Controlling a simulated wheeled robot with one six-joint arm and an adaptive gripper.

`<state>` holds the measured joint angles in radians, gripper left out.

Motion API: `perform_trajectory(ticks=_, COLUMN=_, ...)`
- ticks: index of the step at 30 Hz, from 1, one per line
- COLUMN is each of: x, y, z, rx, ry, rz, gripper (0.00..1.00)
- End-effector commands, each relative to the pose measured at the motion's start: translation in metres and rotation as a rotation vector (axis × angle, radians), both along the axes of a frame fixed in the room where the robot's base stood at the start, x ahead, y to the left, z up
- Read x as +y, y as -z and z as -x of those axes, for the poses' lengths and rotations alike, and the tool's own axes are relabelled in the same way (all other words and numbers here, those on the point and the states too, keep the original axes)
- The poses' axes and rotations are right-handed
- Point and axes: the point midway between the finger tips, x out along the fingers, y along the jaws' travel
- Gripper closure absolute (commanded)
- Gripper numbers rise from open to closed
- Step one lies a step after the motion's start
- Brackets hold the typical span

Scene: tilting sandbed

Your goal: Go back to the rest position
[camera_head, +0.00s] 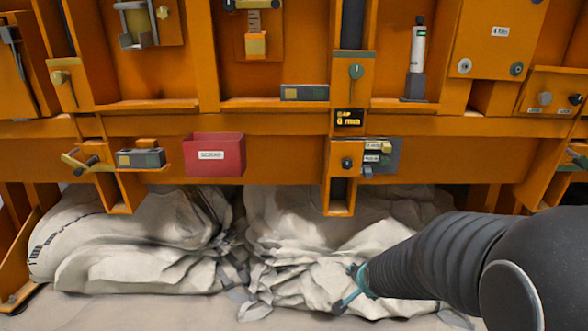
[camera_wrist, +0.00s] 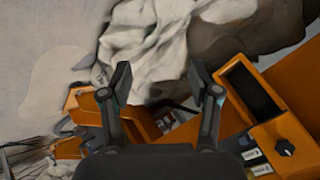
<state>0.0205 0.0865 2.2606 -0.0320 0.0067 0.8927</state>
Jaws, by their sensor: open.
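My gripper (camera_wrist: 162,82) shows in the wrist view with its two dark fingers wide apart and nothing between them. Behind the fingers lie a pale crumpled sack (camera_wrist: 160,40) and orange framework (camera_wrist: 105,120). In the head view my dark arm reaches in from the lower right. Teal parts at its tip (camera_head: 350,288) appear in front of the pale sacks (camera_head: 300,262). The fingers are not clear there, and I cannot tell whether they touch the sacks.
The orange sandbed frame (camera_head: 270,155) spans the head view above the sacks. It carries a red box (camera_head: 214,155), a small grey device (camera_head: 141,158), a black display (camera_head: 350,117) and a white-bodied tube (camera_head: 418,50). Bare pale floor (camera_head: 130,312) shows at the lower left.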

Motion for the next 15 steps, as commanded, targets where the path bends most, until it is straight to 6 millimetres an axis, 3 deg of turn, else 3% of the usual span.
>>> perform_trajectory(ticks=6, x=0.002, y=-0.03, z=0.099, rx=0.263, ry=-0.34, rz=0.263, gripper=0.38)
perform_trajectory(ticks=15, x=0.007, y=-0.086, z=0.227, rx=0.462, ry=-0.716, rz=0.429, gripper=0.38)
